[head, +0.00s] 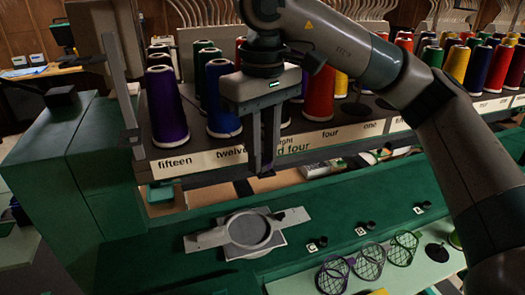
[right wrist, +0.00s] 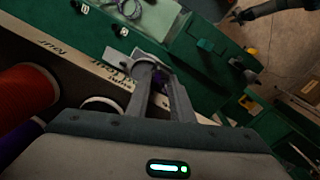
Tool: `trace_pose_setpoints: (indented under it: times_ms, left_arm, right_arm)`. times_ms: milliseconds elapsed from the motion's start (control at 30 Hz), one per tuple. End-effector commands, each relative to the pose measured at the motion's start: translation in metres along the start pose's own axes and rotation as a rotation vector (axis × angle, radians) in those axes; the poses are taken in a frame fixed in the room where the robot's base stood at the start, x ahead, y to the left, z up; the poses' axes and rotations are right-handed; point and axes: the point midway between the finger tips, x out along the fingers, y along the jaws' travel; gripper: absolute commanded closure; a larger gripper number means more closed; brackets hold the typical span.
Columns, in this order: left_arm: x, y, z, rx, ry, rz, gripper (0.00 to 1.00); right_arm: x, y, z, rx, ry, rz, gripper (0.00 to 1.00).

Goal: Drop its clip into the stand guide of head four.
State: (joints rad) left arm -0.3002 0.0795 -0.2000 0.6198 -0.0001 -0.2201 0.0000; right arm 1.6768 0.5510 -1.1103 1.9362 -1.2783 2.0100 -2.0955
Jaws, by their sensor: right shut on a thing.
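My right gripper (head: 264,168) hangs with its fingers pointing down in front of the thread stand's label board. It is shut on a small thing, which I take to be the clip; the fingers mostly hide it. I cannot make out the stand guide itself. My left gripper is not clearly seen.
Thread cones, including a purple one (head: 167,105) and a blue one (head: 222,100), stand behind the board. Below, a grey round hoop (head: 248,230) sits on the green machine. A green cabinet (head: 90,165) is at the left.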

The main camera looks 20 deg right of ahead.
Motion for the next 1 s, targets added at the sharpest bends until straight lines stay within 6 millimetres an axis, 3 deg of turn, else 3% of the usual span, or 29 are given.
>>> trace_pose_setpoints:
  times_ms: [100,133,200,233,667,1000]
  left_arm:
    - [0.0,0.0,0.0,0.0,0.0,0.0,0.69]
    - [0.0,0.0,0.0,0.0,0.0,0.0,0.69]
    - [0.0,0.0,0.0,0.0,0.0,0.0,0.69]
    - [0.0,0.0,0.0,0.0,0.0,0.0,0.69]
    - [0.001,0.0,0.0,0.0,0.001,0.0,0.69]
    - [0.009,0.0,0.001,0.0,0.001,0.0,0.69]
  right_arm:
    - [0.0,0.0,0.0,0.0,0.0,0.0,1.0]
    - [0.0,0.0,0.0,0.0,0.0,0.0,0.77]
    - [0.0,0.0,0.0,0.0,0.0,0.0,0.6]
    - [0.0,0.0,0.0,0.0,0.0,0.0,0.58]
    - [-0.003,0.0,0.0,0.0,0.0,0.0,0.58]
    - [-0.031,0.0,0.0,0.001,0.004,0.001,0.58]
